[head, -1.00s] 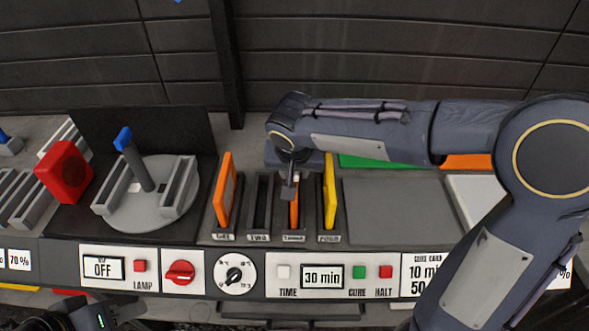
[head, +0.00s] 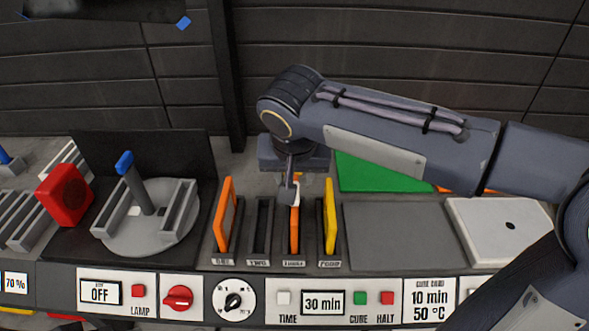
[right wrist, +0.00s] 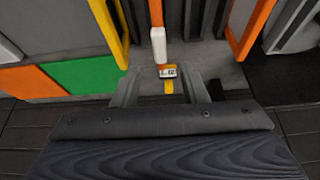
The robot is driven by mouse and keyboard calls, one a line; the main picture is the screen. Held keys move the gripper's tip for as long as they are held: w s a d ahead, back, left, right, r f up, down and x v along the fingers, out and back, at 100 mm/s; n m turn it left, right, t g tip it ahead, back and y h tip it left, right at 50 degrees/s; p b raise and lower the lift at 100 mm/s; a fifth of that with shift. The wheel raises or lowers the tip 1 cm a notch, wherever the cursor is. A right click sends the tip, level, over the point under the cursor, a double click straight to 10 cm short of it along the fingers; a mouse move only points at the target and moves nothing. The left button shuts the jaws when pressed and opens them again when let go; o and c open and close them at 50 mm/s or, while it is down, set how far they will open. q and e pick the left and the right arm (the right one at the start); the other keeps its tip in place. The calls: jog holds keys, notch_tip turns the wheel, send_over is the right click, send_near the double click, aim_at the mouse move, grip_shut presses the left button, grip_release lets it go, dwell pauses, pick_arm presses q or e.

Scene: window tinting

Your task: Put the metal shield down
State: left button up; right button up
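My right gripper (head: 291,194) is over the third slot of the slotted rack (head: 262,262) in the head view. In the right wrist view its two fingers (right wrist: 164,88) stand apart with nothing gripped between them. An orange-edged panel (head: 294,231) stands upright in the third slot, just below the fingers. A white tab (right wrist: 158,44) shows at that panel in the right wrist view, in front of the fingertips. I cannot pick out a metal shield with certainty. My left gripper is outside the head view.
An orange panel (head: 226,215) and a yellow panel (head: 329,216) stand in the outer slots; the second slot (head: 262,228) looks empty. A turntable (head: 130,240) with a blue-topped post and a red lamp (head: 64,194) are left. A grey mat (head: 398,237) lies bare at right.

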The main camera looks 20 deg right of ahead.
jog(key=s+d+f+y, duration=0.2)
jog(key=s+d+f, duration=0.1)
jog(key=s+d, duration=0.55)
jog(key=s+f+n+t+y, duration=0.1)
jog(key=s+f+y, duration=0.2)
jog(key=s+f, duration=0.4)
jog(key=s, duration=0.3)
jog(key=shift+s, duration=0.2)
jog(key=shift+n, duration=0.3)
